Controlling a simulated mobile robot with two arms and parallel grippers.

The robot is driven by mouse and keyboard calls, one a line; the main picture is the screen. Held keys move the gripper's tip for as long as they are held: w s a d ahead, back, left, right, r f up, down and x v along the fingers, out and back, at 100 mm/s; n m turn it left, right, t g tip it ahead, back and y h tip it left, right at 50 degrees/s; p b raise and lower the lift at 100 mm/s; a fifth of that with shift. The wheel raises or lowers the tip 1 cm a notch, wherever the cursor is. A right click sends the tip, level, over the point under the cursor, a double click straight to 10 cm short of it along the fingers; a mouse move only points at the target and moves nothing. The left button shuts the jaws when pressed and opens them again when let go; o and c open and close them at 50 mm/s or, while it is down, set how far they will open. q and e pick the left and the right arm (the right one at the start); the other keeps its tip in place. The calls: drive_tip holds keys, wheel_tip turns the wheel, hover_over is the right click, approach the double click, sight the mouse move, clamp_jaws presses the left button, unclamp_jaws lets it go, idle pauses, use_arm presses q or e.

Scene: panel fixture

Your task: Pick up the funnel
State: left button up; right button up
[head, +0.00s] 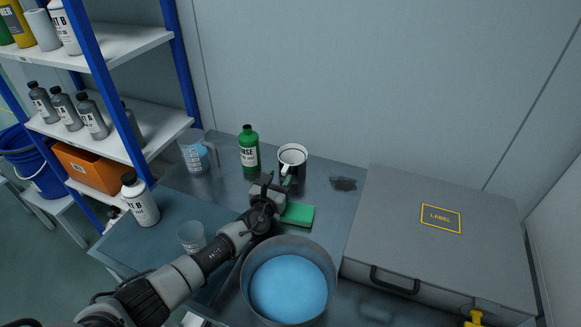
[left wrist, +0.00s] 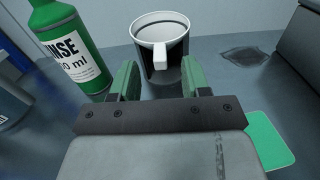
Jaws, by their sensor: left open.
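The funnel (head: 292,154) looks like a wide white cup with a pale tab on its near side. It sits upright in a dark cylindrical holder (left wrist: 160,82) at the back of the bench. In the left wrist view the funnel (left wrist: 163,27) is straight ahead, its tab pointing towards me. My left gripper (head: 276,180) is just in front of it, and in the wrist view its green-padded fingers (left wrist: 160,80) are apart with nothing held. The tab appears in line with the gap between the fingers; contact cannot be told. My right gripper is not in view.
A green rinse bottle (head: 249,150) stands close left of the funnel, with a measuring jug (head: 195,153) beyond it. A green sponge (head: 297,214) lies right of my gripper. A round basin of blue liquid (head: 329,270) is nearer. A grey case (head: 400,235) fills the right.

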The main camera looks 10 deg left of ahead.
sight(284, 170)
use_arm(q)
drive_tip(key=w, duration=0.2)
drive_tip(key=w+b, duration=0.1)
drive_tip(key=w, duration=0.1)
drive_tip(key=shift+d, duration=0.35)
drive_tip(key=shift+c, duration=0.2)
clamp_jaws()
